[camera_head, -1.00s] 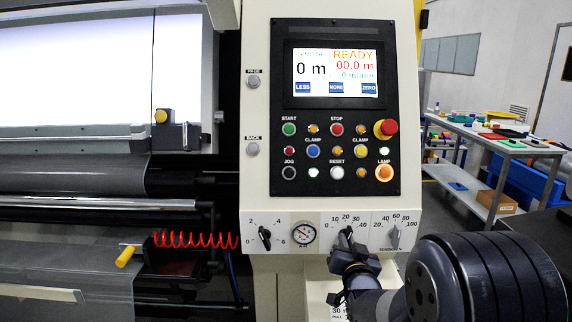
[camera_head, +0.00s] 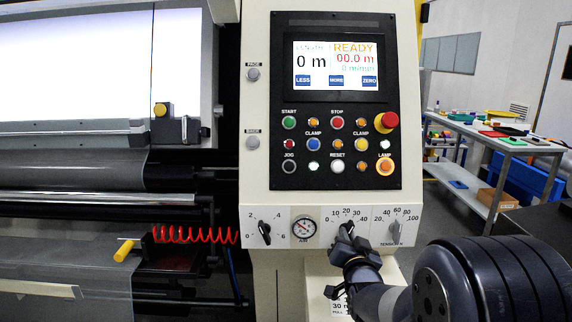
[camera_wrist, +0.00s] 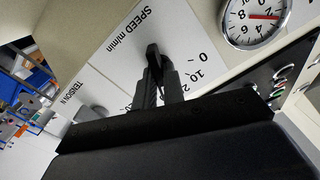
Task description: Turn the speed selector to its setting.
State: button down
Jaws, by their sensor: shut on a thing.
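The speed selector (camera_head: 346,229) is a black knob on the white strip below the control panel, with a scale from 0 to 40 around it. In the wrist view the knob (camera_wrist: 153,56) stands beside the printed "SPEED m/min" label. My gripper (camera_head: 349,242) reaches it from below, and its two dark fingers (camera_wrist: 160,80) are closed on the knob's sides. The fingers and wrist hide part of the knob and some of the scale, so I cannot read its exact setting.
A round air gauge (camera_head: 304,229) sits left of the selector, then another black knob (camera_head: 264,233). The grey tension knob (camera_head: 396,231) is close on the right. Above are the button panel (camera_head: 313,150) and the lit screen (camera_head: 336,69). A bench (camera_head: 480,128) stands behind right.

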jog(key=shift+f+m+b, duration=0.1)
jog(key=shift+m+b, duration=0.3)
jog(key=shift+b, duration=0.2)
dwell(0.4)
jog(key=c, duration=1.4)
grip_release()
jog(key=shift+s, duration=0.1)
jog(key=s+b, duration=0.2)
jog(key=s, duration=0.4)
jog(key=shift+s, duration=0.4)
jog(key=shift+w, duration=0.1)
jog(key=w+p, duration=0.2)
jog(key=w, duration=0.4)
jog(key=shift+w, duration=0.4)
